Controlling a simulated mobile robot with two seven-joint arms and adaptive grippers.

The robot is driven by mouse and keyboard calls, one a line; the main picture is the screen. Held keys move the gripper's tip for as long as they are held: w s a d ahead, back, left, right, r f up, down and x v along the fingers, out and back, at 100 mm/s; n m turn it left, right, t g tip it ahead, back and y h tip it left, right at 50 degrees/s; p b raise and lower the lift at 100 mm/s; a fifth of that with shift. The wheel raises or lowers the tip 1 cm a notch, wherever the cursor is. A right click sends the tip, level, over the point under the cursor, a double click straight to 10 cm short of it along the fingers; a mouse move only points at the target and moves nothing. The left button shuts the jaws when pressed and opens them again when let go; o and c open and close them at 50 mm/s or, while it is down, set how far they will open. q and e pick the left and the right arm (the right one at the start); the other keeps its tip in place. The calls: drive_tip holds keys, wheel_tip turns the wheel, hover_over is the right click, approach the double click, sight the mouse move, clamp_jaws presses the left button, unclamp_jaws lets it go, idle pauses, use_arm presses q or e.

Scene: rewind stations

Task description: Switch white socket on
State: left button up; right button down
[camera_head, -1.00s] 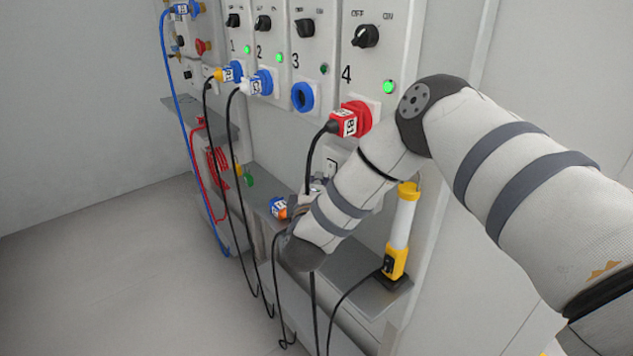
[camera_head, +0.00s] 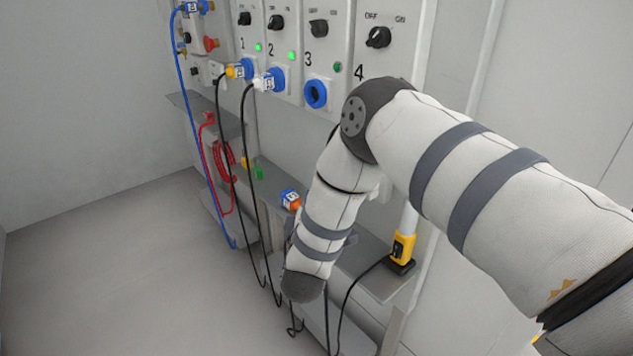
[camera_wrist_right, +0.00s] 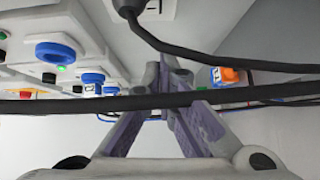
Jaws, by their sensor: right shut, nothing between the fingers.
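In the right wrist view, a small part of a white socket (camera_wrist_right: 167,9) shows at the top edge, with a black plug (camera_wrist_right: 130,7) beside it. Its switch cannot be made out. In the head view my right arm covers the area where this socket sits. My right gripper (camera_wrist_right: 168,78) is shut and empty, below the socket in the wrist view and apart from it. In the head view the gripper is hidden behind my forearm. My left gripper is in neither view.
Black cables (camera_wrist_right: 215,98) cross the wrist view close to the gripper. Panels with black knobs (camera_head: 378,37) and blue sockets (camera_head: 316,94) line the wall. An orange-and-blue plug (camera_head: 291,200) and a yellow lamp (camera_head: 402,247) are by the grey shelf (camera_head: 378,281). The floor at left is clear.

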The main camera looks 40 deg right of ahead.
drive_tip(key=v, duration=0.4)
drive_tip(key=shift+s+a+f, duration=0.2)
drive_tip(key=shift+s+f, duration=0.15)
drive_tip(key=shift+s, duration=0.05)
